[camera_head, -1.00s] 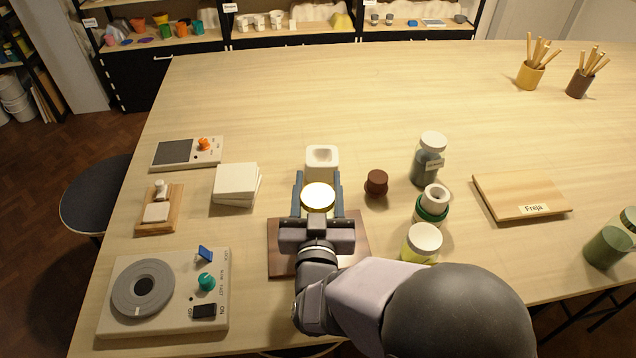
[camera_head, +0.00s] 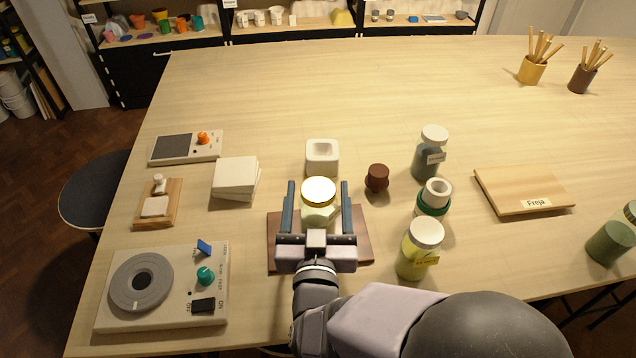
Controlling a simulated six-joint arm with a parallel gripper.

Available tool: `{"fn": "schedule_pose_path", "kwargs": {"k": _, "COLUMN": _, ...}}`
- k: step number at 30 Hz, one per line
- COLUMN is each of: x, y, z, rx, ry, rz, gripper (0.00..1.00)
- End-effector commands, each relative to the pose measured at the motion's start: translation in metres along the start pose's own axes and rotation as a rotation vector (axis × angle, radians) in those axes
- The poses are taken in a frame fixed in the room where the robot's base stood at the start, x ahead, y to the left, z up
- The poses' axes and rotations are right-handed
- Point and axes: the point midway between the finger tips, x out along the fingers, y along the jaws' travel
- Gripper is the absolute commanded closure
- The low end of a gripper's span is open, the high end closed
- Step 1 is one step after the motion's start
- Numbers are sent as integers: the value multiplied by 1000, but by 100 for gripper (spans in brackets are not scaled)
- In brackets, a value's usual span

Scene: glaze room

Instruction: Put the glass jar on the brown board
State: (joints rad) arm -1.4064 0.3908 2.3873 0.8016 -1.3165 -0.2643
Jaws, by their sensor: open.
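A white dish (camera_head: 322,170) is behind the jar, and a small brown pot (camera_head: 377,178) is behind and right. A yellow-green jar (camera_head: 415,258), a green-banded pot (camera_head: 434,206) and a dark jar (camera_head: 428,163) stand to the right. White tiles (camera_head: 236,178) lie left.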

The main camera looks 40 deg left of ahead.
Motion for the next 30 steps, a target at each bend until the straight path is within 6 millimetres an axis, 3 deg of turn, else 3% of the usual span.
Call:
{"fn": "schedule_pose_path", "kwargs": {"k": 6, "x": -45, "y": -1, "z": 1, "rx": 1, "ry": 2, "rz": -5, "gripper": 32}}
{"fn": "schedule_pose_path", "kwargs": {"k": 12, "x": -64, "y": -1, "z": 2, "rx": 1, "ry": 4, "rz": -2, "gripper": 32}}
{"fn": "schedule_pose_path", "kwargs": {"k": 30, "x": -75, "y": 1, "z": 0, "rx": 0, "ry": 0, "rz": 1, "gripper": 32}}
